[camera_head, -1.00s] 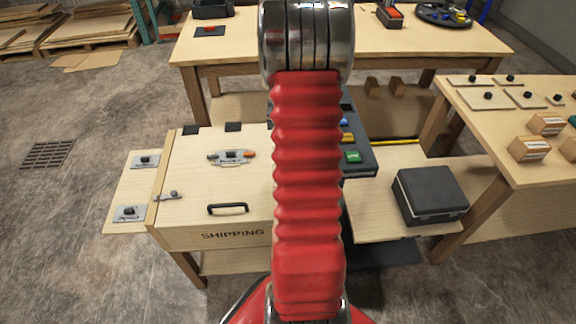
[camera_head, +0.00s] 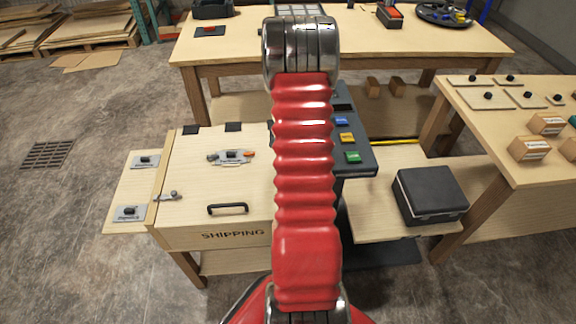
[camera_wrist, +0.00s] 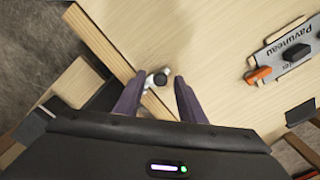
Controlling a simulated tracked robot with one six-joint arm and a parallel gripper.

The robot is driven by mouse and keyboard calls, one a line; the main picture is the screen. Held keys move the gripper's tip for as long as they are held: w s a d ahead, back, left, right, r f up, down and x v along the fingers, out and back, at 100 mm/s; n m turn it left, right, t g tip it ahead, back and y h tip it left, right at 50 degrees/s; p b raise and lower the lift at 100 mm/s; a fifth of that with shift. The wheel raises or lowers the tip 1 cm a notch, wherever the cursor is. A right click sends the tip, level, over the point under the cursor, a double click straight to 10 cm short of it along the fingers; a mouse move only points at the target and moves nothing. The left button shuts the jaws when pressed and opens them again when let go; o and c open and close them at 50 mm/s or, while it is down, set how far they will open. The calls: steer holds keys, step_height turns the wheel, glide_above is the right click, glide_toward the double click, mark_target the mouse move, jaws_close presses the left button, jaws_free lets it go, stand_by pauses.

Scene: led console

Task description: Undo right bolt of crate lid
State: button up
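The shipping crate (camera_head: 205,236) has a pale wooden lid (camera_head: 205,180) lying shut. Its left bolt (camera_head: 168,196) shows at the left edge in the head view. My arm hides the crate's right part there, and my gripper is out of sight behind it.
A grey plate with an orange end (camera_head: 232,157) and a black handle (camera_head: 228,209) are on the lid. A dark console with coloured buttons (camera_head: 355,150) stands behind my arm. A black case (camera_head: 428,194) lies on a low shelf to the right.

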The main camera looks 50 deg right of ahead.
steer(key=shift+c, duration=0.4)
jaws_close()
